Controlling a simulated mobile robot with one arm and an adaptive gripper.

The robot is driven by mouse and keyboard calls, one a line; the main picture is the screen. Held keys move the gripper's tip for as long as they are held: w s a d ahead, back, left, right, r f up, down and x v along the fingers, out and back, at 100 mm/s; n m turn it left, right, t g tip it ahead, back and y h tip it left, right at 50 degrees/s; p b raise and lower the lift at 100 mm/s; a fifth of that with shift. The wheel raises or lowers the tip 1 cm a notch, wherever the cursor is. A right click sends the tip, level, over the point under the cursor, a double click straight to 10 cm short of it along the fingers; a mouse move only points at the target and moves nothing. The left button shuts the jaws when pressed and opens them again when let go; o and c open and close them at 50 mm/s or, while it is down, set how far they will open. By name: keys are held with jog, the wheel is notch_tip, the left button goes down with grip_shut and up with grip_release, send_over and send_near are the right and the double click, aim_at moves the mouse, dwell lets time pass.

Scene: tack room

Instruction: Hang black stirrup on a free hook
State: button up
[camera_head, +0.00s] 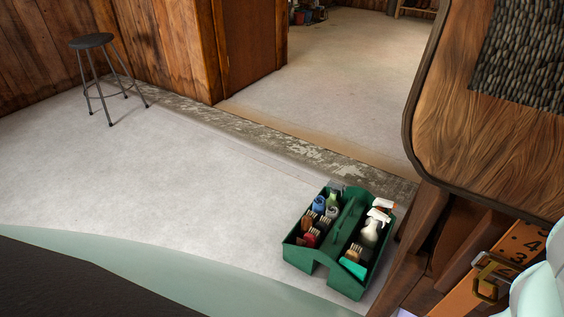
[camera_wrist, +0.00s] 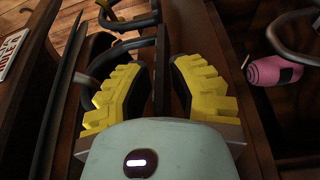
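My gripper (camera_wrist: 160,88) shows in the wrist view with two yellow ribbed fingers spread apart, dark pads facing inward. A dark upright strip shows in the gap between them; I cannot tell whether it is close to the fingers or behind them. Dark curved metal bars (camera_wrist: 122,24) lie beyond the left fingertip. They may be hooks or part of the black stirrup; I cannot tell which. I cannot clearly identify the black stirrup in either view. In the head view, a brass-coloured metal piece (camera_head: 490,275) is at an orange board (camera_head: 518,246) with numbers, beside my pale arm.
A pink bottle (camera_wrist: 272,70) lies right of my gripper near a curved metal bar (camera_wrist: 290,42). A green caddy (camera_head: 352,217) with brushes and bottles stands on the floor near a wooden piece (camera_head: 455,125). A stool (camera_head: 92,41) stands far left. The floor between is clear.

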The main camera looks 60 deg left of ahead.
jog(key=o, duration=0.3)
jog(key=shift+o, duration=0.2)
